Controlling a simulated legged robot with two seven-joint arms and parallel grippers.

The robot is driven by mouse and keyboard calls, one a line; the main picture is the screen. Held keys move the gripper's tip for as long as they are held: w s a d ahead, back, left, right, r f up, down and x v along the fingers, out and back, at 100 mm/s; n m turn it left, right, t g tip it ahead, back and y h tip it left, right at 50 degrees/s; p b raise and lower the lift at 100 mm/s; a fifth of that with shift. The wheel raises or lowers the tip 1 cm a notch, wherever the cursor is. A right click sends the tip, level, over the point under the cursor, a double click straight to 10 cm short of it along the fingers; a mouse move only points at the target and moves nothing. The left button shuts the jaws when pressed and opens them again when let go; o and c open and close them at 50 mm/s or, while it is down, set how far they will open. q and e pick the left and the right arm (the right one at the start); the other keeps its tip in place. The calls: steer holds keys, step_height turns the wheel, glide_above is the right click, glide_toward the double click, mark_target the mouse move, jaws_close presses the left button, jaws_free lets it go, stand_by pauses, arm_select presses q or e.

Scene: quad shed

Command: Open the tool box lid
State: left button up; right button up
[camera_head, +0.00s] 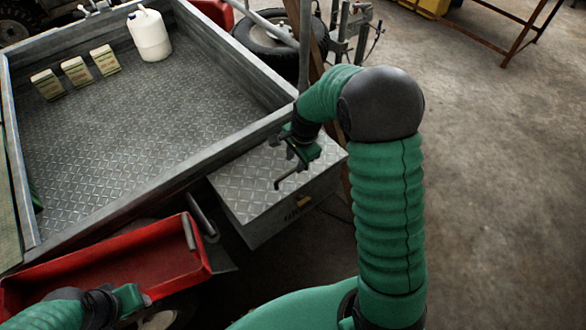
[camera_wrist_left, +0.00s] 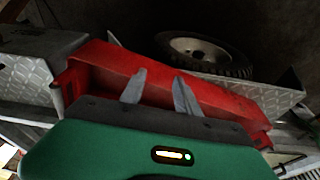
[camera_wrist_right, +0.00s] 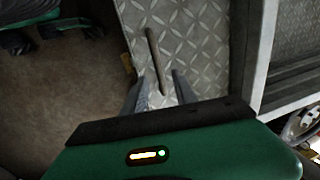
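The tool box (camera_head: 240,190) is a grey metal box beside the trailer bed, with a diamond-plate lid that lies shut. A dark bar handle (camera_head: 290,177) stands on the lid; it also shows in the right wrist view (camera_wrist_right: 154,55). A small yellowish latch (camera_head: 304,201) is on the box's front face. My right gripper (camera_head: 293,163) is over the lid at the handle. Its two fingers are apart, with the near end of the handle between them; contact is not clear. My left gripper (camera_wrist_left: 160,88) is open and empty over a red tray (camera_wrist_left: 105,70).
The red tray (camera_head: 110,262) sits left of the tool box. The trailer bed (camera_head: 130,125) behind holds a white jug (camera_head: 150,36) and several small cartons (camera_head: 76,72). Its side wall (camera_head: 215,150) borders the box. Concrete floor (camera_head: 500,190) is clear at right.

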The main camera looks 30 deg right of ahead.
mark_target(294, 169)
step_height(294, 169, down, 3)
steer(key=shift+w+d+f, duration=0.1)
steer(key=shift+w+d, duration=0.05)
steer(key=shift+w+f+b, duration=0.15)
steer(key=shift+f+b, duration=0.15)
steer(key=shift+f, duration=0.1)
steer(key=shift+a, duration=0.2)
steer(key=shift+c, duration=0.7)
jaws_close()
steer(key=shift+d+r, duration=0.1)
